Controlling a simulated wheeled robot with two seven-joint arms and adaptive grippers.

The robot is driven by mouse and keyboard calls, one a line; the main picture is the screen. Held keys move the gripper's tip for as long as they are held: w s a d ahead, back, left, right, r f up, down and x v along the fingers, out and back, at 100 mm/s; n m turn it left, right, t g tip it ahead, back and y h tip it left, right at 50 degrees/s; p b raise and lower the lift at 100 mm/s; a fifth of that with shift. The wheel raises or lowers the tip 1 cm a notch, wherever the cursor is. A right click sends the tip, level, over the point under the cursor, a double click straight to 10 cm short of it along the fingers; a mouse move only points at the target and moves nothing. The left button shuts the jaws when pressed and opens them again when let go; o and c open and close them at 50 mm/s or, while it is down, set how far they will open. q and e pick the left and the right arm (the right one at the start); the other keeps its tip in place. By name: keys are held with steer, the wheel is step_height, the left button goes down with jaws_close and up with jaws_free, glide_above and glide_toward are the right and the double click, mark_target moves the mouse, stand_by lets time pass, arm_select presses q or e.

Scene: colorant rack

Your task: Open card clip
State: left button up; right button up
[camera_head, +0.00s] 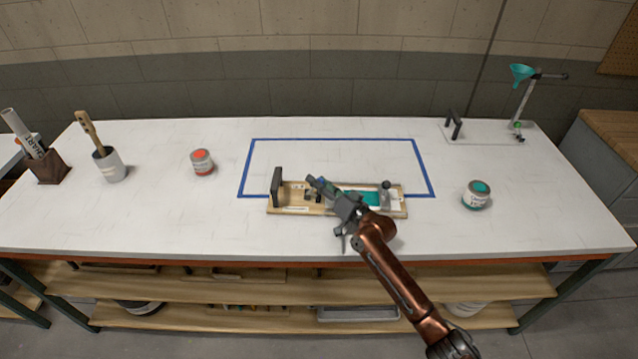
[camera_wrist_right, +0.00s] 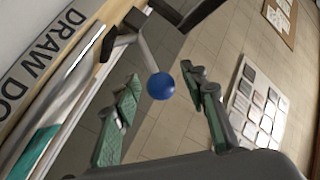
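A wooden drawdown board (camera_head: 285,209) lies near the front middle of the white table, with a teal patch (camera_head: 371,198) on it. The board's lettered edge (camera_wrist_right: 45,62) shows in the right wrist view. Neither finger visibly touches the knob. I cannot make out the clip's jaw. My left gripper is not in view.
A black upright handle (camera_head: 277,187) stands at the board's left end and a dark knob (camera_head: 386,184) at its right. Blue tape (camera_head: 330,139) outlines the area. Paint cans stand left (camera_head: 203,162) and right (camera_head: 476,195).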

jaws_close()
stand_by(0.4)
